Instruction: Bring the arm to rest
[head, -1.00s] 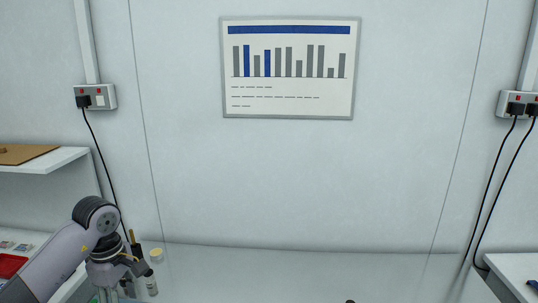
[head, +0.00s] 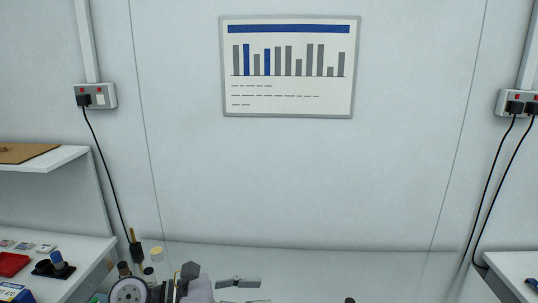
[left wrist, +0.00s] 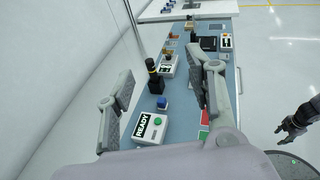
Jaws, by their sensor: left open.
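My left gripper (head: 258,291) is at the bottom of the head view, its two grey fingers apart and pointing right. My left arm comes in low from the bottom left. In the left wrist view the same gripper (left wrist: 168,72) is open, with nothing between its fingers. It hangs over a long blue-grey bench (left wrist: 185,115), apart from the things on it. A dark gripper (left wrist: 293,125), which seems to be my right one, shows at the right edge of the left wrist view.
In the left wrist view a white READY box (left wrist: 150,129), a blue cube (left wrist: 162,103) and a black bottle (left wrist: 154,82) stand on the bench. In the head view a red tray (head: 12,264) lies on the left side table. Open floor (left wrist: 275,75) lies right of the bench.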

